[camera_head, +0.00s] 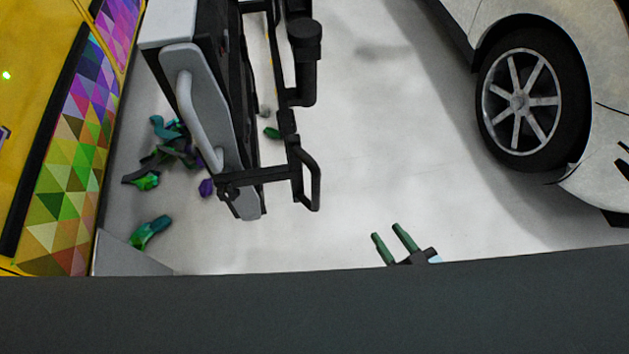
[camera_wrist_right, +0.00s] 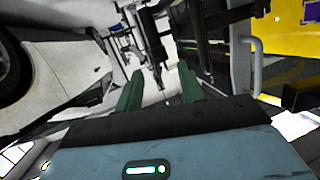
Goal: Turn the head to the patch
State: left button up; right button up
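My right gripper (camera_head: 393,238) pokes out above a dark band at the bottom of the head view. Its two green fingers are apart with nothing between them. In the right wrist view the same gripper (camera_wrist_right: 160,92) has its fingers spread, with only floor and equipment beyond. A panel of coloured triangles (camera_head: 75,145) covers part of the yellow vehicle (camera_head: 35,60) at the left of the head view. I cannot tell whether this is the patch. My left gripper is not in view.
A grey and black cart (camera_head: 215,120) with handles stands beside the yellow vehicle. Crumpled coloured scraps (camera_head: 150,232) lie on the floor between them. A pale car with a dark wheel (camera_head: 520,100) is at the right. The floor (camera_head: 390,140) between cart and car is clear.

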aim_at(316, 184)
jog(key=w+a+n+g+y+b, duration=0.2)
jog(key=w+a+n+y+b, duration=0.1)
jog(key=w+a, duration=0.1)
jog(key=w+a+n+g+y+b, duration=0.2)
jog(key=w+a+n+y+b, duration=0.1)
jog(key=w+a, duration=0.2)
jog(key=w+a+r+n+g+y+b, duration=0.1)
jog(key=w+a+n+g+y+b, duration=0.1)
jog(key=a, duration=0.4)
jog(key=shift+w+n+y+b, duration=0.7)
jog(key=shift+w+y+b, duration=0.05)
jog(key=shift+w+y, duration=0.4)
grip_shut()
